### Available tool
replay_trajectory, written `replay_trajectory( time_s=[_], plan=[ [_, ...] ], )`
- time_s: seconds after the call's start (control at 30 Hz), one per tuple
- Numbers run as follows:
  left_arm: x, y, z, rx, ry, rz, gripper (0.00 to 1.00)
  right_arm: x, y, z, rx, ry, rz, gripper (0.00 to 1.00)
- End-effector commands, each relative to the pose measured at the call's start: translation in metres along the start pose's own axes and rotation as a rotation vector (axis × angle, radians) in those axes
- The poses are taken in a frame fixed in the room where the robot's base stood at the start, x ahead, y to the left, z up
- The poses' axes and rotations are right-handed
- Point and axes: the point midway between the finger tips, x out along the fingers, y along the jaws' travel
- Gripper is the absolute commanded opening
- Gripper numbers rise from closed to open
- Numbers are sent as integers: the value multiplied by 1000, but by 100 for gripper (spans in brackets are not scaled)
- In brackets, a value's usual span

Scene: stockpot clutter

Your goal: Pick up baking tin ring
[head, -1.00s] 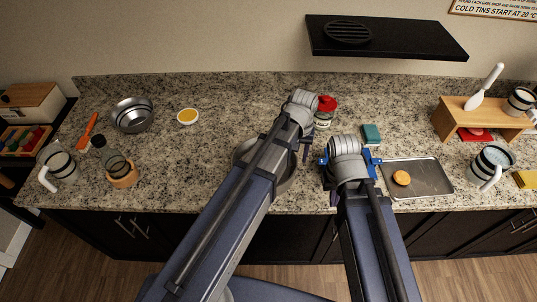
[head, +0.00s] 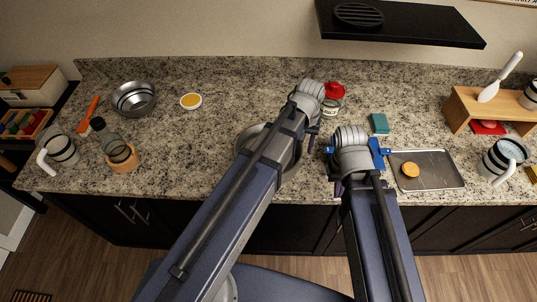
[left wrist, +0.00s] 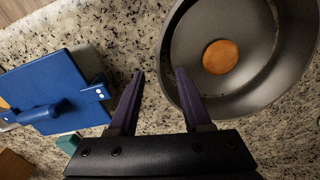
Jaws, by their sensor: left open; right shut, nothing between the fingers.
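A round grey tin with a raised wall, which I take to be the baking tin ring (left wrist: 253,93), lies on the counter. In the head view the tin (head: 243,141) is partly hidden under my left arm. A brown-orange disc (left wrist: 220,57) lies inside it. My left gripper (left wrist: 160,73) is open and empty, its purple fingers pointing at the counter beside the tin's wall; in the head view its fingers (head: 313,136) are partly hidden. My right gripper (head: 338,188) is shut and empty, near the counter's front edge, right of the tin.
A blue board-like object (left wrist: 45,92) is beside my right gripper. A red-lidded jar (head: 333,95) stands behind my left wrist, with a teal block (head: 379,123) to its right. A metal tray (head: 440,180) lies farther right. The counter's centre-left is mostly clear.

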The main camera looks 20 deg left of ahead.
Motion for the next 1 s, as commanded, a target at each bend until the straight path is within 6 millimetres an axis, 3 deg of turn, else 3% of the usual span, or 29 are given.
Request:
replay_trajectory(
  time_s=[0.33,0.67,1.0],
  plan=[
    [45,-2,-1,0,0,0,49,44,-4,-3,2,0,0,0],
    [46,-2,-1,0,0,0,49,46,-4,-3,2,0,0,0],
    [46,-2,-1,0,0,0,11,46,-4,-3,2,0,0,0]
  ],
)
